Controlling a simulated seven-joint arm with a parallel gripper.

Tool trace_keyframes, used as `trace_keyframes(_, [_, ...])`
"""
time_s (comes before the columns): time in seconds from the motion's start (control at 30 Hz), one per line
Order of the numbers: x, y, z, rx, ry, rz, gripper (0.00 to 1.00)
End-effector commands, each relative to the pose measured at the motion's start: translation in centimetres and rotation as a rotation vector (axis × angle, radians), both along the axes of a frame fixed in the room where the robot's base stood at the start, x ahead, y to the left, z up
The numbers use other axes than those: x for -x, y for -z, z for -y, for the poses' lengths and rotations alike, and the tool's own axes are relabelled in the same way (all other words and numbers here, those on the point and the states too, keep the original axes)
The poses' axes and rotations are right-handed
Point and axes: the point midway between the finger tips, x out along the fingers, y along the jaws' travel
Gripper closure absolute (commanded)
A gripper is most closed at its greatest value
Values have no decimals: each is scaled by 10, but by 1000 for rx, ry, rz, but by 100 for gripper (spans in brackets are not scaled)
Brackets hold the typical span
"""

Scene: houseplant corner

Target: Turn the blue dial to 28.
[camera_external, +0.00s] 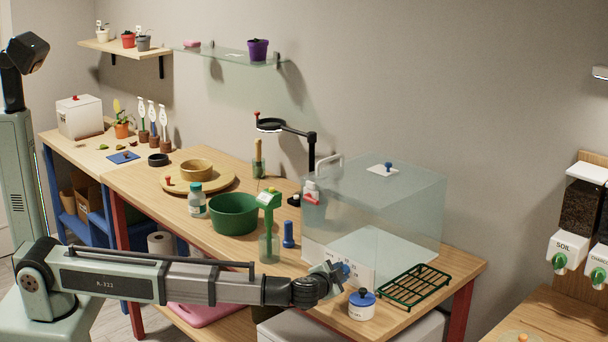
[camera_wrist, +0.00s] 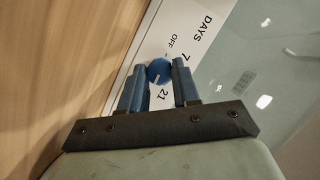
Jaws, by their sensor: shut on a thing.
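The blue dial (camera_external: 346,269) is on a white panel at the front of the clear glass case (camera_external: 400,215). My gripper (camera_external: 338,274) is at the panel, shut on the dial. In the wrist view the dial (camera_wrist: 159,70) sits between the two blue fingers of my gripper (camera_wrist: 158,84). A pale line shows on its face, on the side toward the gripper. The white panel (camera_wrist: 185,38) carries the labels DAYS, OFF, 7 and 21. I cannot see a 28; part of the panel is hidden behind the fingers. The dial's exact setting is hard to read.
A blue bottle-like object (camera_external: 288,235), a green scoop-topped holder (camera_external: 268,230) and a green bowl (camera_external: 234,214) stand left of the case.

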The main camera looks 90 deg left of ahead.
Motion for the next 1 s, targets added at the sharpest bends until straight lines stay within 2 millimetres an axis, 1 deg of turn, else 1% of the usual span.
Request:
trace_keyframes(0.2, [-1,1,1,-84,1,-83,99])
trace_keyframes(0.4, [-1,1,1,-125,1,-126,99])
trace_keyframes(0.93, [-1,2,1,-140,1,-140,99])
trace_keyframes(0.97, [-1,2,1,-140,1,-140,67])
trace_keyframes(1.0, [-1,2,1,-140,1,-140,63])
